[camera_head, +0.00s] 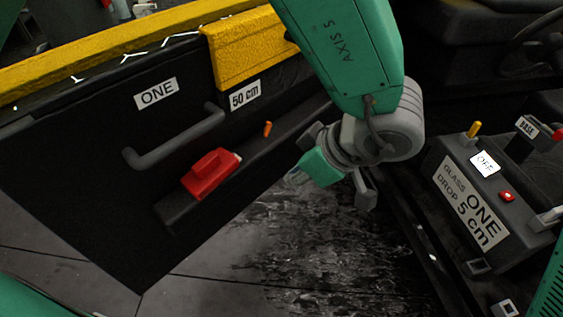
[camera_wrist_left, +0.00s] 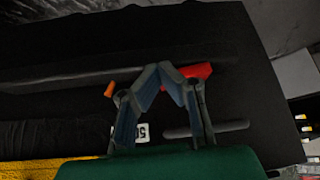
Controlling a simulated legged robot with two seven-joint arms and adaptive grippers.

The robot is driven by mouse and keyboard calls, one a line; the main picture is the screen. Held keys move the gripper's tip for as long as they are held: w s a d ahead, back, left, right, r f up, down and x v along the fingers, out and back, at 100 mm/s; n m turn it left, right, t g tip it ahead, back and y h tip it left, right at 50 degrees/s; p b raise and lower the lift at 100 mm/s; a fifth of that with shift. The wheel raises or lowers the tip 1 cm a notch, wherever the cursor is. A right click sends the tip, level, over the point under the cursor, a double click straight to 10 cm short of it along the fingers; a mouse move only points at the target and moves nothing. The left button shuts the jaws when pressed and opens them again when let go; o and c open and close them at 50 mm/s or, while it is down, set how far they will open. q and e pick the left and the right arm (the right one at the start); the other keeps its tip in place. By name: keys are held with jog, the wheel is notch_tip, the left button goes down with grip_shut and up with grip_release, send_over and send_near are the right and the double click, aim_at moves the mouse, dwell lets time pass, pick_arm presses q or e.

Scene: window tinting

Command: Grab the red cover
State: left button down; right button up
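The red cover (camera_head: 211,173) sits on the black door panel, on the ledge below the grey handle. In the left wrist view the red cover (camera_wrist_left: 198,72) is partly hidden behind the right-hand finger. My left gripper (camera_head: 338,165) hangs in front of the panel, to the right of the cover and apart from it in the head view. In the left wrist view the fingertips of my left gripper (camera_wrist_left: 162,68) lean together and appear to meet with nothing between them. My right gripper is not in view.
A grey handle (camera_head: 175,138) and an orange peg (camera_head: 267,129) stick out from the panel. A yellow block (camera_head: 245,50) sits on its top edge. A control box (camera_head: 478,205) with a yellow lever and red button stands at the right. The floor below is open.

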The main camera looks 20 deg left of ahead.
pick_arm(q)
jog(key=shift+d, duration=0.3)
jog(key=c, duration=1.3)
grip_release()
jog(key=shift+d, duration=0.25)
jog(key=o, duration=0.7)
jog(key=shift+o, duration=0.7)
jog(key=shift+a, duration=0.25)
jog(key=shift+r, duration=0.1)
jog(key=v, duration=1.2)
jog(key=shift+c, duration=0.4)
